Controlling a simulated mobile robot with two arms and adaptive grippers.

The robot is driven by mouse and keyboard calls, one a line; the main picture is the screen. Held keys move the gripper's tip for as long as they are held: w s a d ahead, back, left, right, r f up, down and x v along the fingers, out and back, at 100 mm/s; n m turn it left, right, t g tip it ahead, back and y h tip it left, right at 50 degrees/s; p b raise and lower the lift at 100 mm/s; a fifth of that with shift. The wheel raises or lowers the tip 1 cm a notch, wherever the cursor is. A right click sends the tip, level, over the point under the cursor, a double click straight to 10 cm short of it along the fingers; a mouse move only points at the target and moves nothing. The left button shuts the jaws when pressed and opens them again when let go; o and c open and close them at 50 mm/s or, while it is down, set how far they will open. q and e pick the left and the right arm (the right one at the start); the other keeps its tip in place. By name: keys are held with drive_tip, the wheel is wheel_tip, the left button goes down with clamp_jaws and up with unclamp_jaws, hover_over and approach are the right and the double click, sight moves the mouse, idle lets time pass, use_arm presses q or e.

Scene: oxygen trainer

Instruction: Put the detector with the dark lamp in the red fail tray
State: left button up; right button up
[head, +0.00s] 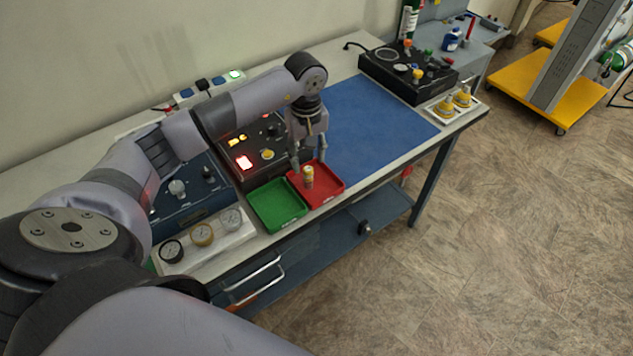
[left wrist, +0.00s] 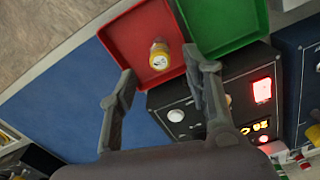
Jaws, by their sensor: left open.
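A small yellow and white detector (head: 308,176) stands in the red fail tray (head: 329,188). In the left wrist view the detector (left wrist: 159,55) is seen inside the red tray (left wrist: 125,36), clear of its walls. My left gripper (head: 309,166) is open and empty, just above and behind the detector. In the left wrist view its two fingers (left wrist: 166,82) are spread wide, with the detector beyond their tips. My right gripper is not in view.
An empty green tray (head: 277,204) adjoins the red tray. Behind is a black test box with a lit red display (head: 244,162). A white gauge stand (head: 203,236) is at left. Two more yellow-topped detectors (head: 462,97) sit in a holder at right. The blue mat (head: 380,125) is clear.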

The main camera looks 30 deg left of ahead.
use_arm(q)
wheel_tip(320, 180, up, 12)
idle(0.5)
